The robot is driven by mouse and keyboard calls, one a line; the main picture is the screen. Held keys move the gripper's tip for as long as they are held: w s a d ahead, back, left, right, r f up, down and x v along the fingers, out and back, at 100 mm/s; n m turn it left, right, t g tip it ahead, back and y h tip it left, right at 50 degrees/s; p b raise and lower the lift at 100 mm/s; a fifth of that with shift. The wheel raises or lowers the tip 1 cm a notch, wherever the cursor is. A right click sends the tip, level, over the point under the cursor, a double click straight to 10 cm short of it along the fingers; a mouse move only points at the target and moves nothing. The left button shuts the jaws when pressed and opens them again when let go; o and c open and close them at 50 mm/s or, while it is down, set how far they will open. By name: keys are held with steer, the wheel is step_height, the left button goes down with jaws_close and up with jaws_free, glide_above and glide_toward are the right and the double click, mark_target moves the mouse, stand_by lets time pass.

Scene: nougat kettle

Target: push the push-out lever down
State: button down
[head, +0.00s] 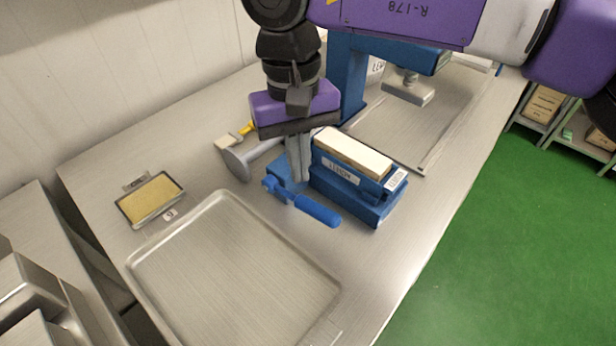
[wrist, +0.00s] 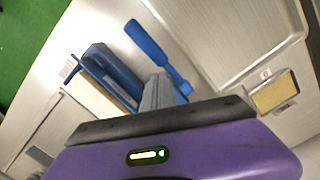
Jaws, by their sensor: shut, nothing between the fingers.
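The push-out lever (head: 317,210) is a blue bar with a thick rounded grip, at the front left end of a blue mould block (head: 373,212). Its grip points toward the front right and looks low, near the table. It also shows in the wrist view (wrist: 148,40). My gripper (head: 300,178) points down with its grey fingers shut and empty, just behind the lever and beside the block's left end. In the wrist view the fingertips (wrist: 158,80) overlap the lever's inner end. I cannot tell whether they touch it.
A pale slab (head: 352,150) lies on the block. A large empty metal tray (head: 146,281) lies in front. A small framed yellow slab (head: 151,199) is at left. A grey scraper-like tool (head: 236,163) and a blue press column (head: 347,75) stand behind my gripper.

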step_height(320, 180, up, 8)
steer(key=shift+w+a, duration=0.2)
steer(key=shift+w, duration=0.2)
stand_by(0.3)
steer(key=shift+f, duration=0.15)
